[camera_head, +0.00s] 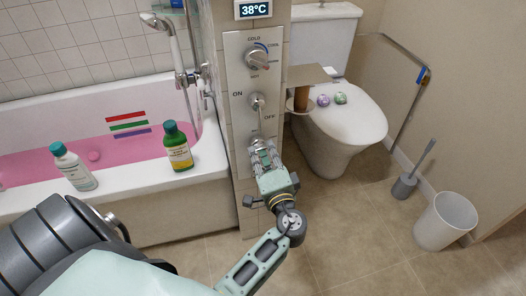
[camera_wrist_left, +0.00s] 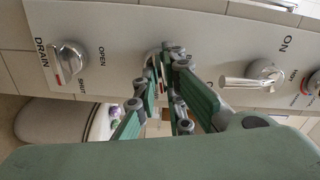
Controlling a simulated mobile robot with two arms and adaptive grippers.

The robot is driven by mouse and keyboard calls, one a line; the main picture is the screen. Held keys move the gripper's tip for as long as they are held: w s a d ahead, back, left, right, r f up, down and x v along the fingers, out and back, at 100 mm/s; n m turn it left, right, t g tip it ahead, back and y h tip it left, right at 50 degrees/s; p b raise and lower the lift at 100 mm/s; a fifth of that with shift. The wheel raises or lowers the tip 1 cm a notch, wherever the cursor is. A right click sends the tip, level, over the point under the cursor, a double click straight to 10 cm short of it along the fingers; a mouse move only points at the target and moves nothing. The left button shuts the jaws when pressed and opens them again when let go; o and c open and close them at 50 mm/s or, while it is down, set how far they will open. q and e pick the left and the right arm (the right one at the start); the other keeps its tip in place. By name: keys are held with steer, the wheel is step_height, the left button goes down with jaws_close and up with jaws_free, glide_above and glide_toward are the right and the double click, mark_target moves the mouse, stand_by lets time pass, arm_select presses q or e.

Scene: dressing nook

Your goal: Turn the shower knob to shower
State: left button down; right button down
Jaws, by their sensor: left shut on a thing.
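A metal control panel (camera_head: 234,70) on the tiled pillar carries several knobs in a column. My left gripper (camera_head: 262,148) is at the panel below the ON/OFF knob (camera_head: 257,101). In the left wrist view, my left gripper (camera_wrist_left: 164,62) is shut on a knob (camera_wrist_left: 151,60) between the drain knob (camera_wrist_left: 69,59) and the ON/OFF knob. The fingers hide most of the held knob and its labels, so I cannot read its setting. The temperature knob (camera_head: 258,67) is at the top of the panel. My right gripper is not in view.
A bathtub (camera_head: 205,160) with pink water stands left of the panel, with a green bottle (camera_head: 178,148) and a white bottle (camera_head: 73,166) on its rim. A toilet (camera_head: 345,120) is at the right. The display (camera_head: 253,9) reads 38°C.

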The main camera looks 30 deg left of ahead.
arm_select(q)
steer(key=shift+m+p, duration=0.45)
steer(key=shift+m, duration=0.95)
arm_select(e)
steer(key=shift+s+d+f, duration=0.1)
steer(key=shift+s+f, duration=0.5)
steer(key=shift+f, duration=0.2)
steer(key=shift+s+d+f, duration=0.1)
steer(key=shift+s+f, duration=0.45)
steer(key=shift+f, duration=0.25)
arm_select(q)
steer(key=c, duration=1.8)
jaws_free()
steer(key=shift+f, duration=0.1)
steer(key=shift+c, duration=0.2)
steer(key=shift+s+d, duration=0.1)
steer(key=shift+d, duration=0.05)
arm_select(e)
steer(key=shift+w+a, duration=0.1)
arm_select(q)
steer(key=v, duration=1.1)
steer(key=shift+s+d, duration=0.25)
